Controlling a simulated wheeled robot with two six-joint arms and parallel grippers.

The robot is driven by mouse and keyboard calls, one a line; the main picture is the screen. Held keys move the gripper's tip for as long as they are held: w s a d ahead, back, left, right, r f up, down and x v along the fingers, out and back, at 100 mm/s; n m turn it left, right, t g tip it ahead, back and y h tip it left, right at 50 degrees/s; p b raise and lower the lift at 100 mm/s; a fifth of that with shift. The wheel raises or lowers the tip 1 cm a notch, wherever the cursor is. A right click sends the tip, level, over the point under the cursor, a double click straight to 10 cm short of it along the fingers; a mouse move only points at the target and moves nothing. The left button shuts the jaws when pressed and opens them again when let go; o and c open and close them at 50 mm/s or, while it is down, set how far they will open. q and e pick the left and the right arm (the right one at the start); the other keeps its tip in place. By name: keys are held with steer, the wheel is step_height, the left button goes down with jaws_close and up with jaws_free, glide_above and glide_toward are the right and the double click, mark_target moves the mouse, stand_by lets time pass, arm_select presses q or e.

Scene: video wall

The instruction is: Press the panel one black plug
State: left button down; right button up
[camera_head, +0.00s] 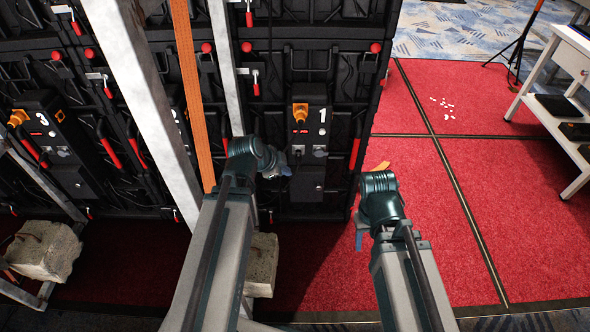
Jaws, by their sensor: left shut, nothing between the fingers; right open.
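Panel one (309,172) is a black unit marked with a white 1 on the back of the video wall. An orange plug (300,113) sits in its upper part. Small grey-framed sockets (320,151) are below it. My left gripper (285,171) is shut and empty, close to the left side of this socket row. A dark shape at the left socket may be the black plug, but I cannot tell it from the gripper tip or whether they touch. My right gripper (369,203) is open and empty, right of the panel, over the red floor.
A grey metal post and an orange strap (187,80) stand left of the panel. Stone weights (43,250) rest on the frame's foot. Another panel (55,140), marked 3, is at left. A white table (568,60) stands at right. The red floor (530,230) is mostly clear.

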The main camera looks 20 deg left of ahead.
mark_target(299, 159)
arm_select(q)
steer(key=shift+w+a+f, duration=0.1)
steer(key=shift+w+a, duration=0.2)
steer(key=shift+a, duration=0.15)
steer(key=shift+f, duration=0.1)
steer(key=w+d+f+b, duration=0.1)
steer(key=w+f+b, duration=0.6)
steer(key=w+b, duration=0.1)
steer(key=shift+w+f, duration=0.4)
steer(key=shift+w, duration=0.25)
steer(key=shift+w+d, duration=0.1)
